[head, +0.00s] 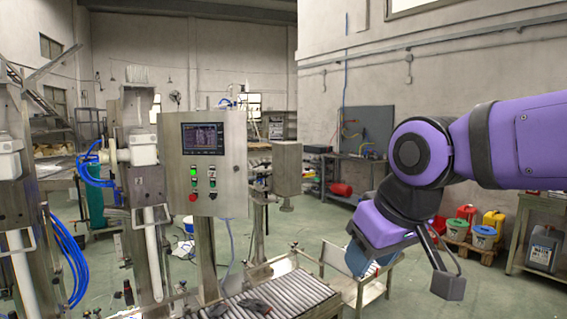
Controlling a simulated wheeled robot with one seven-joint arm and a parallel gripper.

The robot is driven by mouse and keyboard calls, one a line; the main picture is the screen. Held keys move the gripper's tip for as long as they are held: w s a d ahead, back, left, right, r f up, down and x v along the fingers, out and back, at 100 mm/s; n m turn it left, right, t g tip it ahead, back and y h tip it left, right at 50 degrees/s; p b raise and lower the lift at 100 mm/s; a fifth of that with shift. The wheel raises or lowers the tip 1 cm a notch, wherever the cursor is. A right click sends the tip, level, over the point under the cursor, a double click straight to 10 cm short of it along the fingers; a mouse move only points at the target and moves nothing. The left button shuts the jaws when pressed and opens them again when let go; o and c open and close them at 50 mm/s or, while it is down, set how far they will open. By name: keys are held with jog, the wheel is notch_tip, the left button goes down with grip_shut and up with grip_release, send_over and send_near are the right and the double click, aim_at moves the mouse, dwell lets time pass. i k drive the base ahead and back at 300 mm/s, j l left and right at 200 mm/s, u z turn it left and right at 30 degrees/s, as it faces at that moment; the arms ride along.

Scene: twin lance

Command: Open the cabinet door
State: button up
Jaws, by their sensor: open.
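A grey metal control cabinet (206,163) stands left of centre on a post. Its front face carries a dark screen, a lit green button, a red button and several small switches. Its front looks closed, and I cannot make out a handle or a door seam. I cannot tell whether it is the task's cabinet. My gripper (446,283) hangs at the lower right under my purple arm, well apart from the control cabinet. One dark finger shows clearly; the other is hidden or unclear. The gripper is open, and nothing shows in it.
A roller conveyor (280,296) runs below the cabinet, with dark gloves (240,309) on it. Metal machine columns with blue hoses (68,255) stand at the left. A low white stand (340,284) is near my gripper. Coloured buckets (484,237) sit at the right. Green floor shows between.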

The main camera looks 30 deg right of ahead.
aim_at(232, 189)
jog(key=i+l, duration=0.1)
jog(key=l, duration=0.15)
jog(key=i+l+z, duration=0.15)
jog(key=i+j, duration=0.1)
jog(key=i, duration=1)
jog(key=i+z, duration=0.1)
jog(key=i, duration=1.05)
